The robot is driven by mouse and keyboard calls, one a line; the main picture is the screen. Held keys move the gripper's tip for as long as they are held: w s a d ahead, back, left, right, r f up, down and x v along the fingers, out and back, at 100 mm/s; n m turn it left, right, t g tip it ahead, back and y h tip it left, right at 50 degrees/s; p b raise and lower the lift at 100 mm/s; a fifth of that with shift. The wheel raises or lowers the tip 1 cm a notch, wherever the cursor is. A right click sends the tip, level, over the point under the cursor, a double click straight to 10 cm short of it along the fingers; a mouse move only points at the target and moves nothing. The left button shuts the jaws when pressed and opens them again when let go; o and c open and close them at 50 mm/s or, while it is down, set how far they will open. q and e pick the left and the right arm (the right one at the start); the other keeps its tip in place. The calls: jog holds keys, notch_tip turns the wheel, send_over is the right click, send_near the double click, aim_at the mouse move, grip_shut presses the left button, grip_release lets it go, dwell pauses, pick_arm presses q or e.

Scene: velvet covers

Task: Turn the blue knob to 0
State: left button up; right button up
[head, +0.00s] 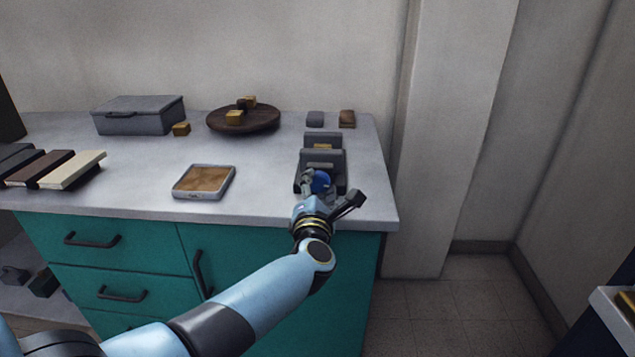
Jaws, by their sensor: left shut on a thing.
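The blue knob (321,181) sits at the front of a dark grey stepped device (323,158) near the right end of the counter. My left gripper (314,184) reaches it from the front and is shut on the knob. The gripper and wrist cover part of the knob and the device's lower front. I cannot read any dial marks or the knob's setting. My right gripper is not in view.
The grey counter (262,184) holds a tan-filled tray (204,181), a round dark board (243,118) with small blocks, a grey lidded box (139,115) and several flat bars at left. Two small blocks lie behind the device. A wall pillar stands right of the counter.

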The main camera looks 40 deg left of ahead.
pick_arm(q)
jog(key=shift+m+p, duration=0.5)
jog(key=shift+m, duration=0.8)
jog(key=o, duration=1.2)
jog(key=shift+d, duration=0.1)
jog(key=shift+c, duration=0.2)
